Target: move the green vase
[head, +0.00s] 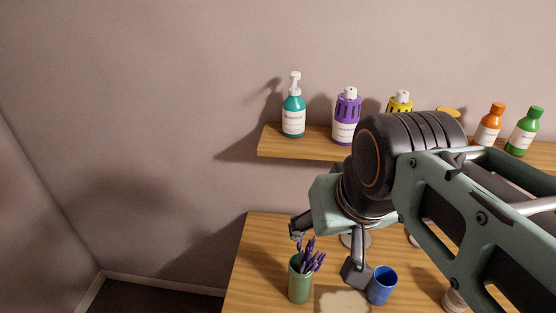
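The green vase (300,286) stands upright on the wooden table (258,262), near its left edge in the head view. Purple flowers (310,256) stick out of its top. My gripper (327,249) is open, with its two fingers spread apart and nothing seen between them. One finger is just above the flowers and the other is to the right of the vase, by the blue cup. I cannot tell how far the fingers are from the vase in depth. The bottom of the frame is close below the vase.
A blue cup (381,287) stands right of the vase, close to one finger. A pale flat patch (342,301) lies between them. Above, a wooden shelf (285,145) holds a teal pump bottle (293,117), a purple bottle (346,119) and several others. My arm hides much of the right side.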

